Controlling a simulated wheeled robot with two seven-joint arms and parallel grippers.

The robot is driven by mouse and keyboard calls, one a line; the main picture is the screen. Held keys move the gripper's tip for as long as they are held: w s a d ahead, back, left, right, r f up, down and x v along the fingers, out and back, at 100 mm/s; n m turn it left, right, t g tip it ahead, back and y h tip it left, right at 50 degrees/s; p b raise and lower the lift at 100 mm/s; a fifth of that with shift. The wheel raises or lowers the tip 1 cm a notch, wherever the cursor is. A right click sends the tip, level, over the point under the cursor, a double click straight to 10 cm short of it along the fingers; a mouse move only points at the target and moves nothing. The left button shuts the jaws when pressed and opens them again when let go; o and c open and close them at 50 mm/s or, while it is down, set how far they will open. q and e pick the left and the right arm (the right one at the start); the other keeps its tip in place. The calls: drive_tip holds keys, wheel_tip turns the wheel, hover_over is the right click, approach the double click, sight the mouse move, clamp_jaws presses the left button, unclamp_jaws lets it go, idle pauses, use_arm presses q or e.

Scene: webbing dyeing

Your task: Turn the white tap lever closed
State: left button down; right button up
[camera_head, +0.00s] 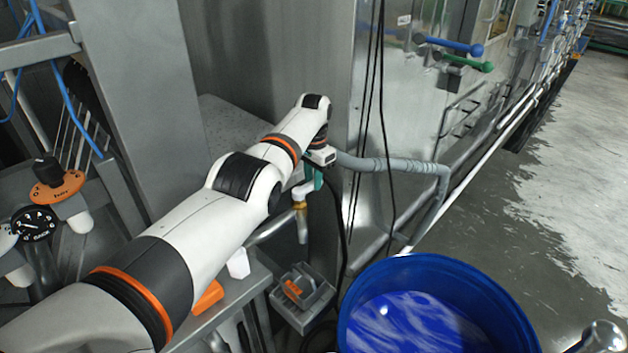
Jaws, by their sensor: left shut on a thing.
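My left arm reaches from the lower left to the middle, and its wrist bends down at the far end. My left gripper (317,178) is small at the tap and partly hidden by its own wrist. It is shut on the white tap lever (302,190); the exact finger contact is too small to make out. Below the lever is a brass-coloured fitting (300,205) with a pipe going down.
A grey hose (385,164) runs right from behind my wrist, and black cables hang close by. A blue barrel (435,270) with blue-white liquid stands at the lower right. A grey box (302,312) sits below the tap. Open floor lies at the right.

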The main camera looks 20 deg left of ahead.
sight(312, 181)
use_arm(q)
drive_tip(key=shift+w+a+n, duration=0.1)
drive_tip(key=shift+a+n, duration=0.1)
drive_tip(key=shift+n, duration=0.2)
drive_tip(key=c, duration=1.2)
unclamp_jaws()
wheel_tip(312, 181, up, 12)
drive_tip(key=b, duration=0.2)
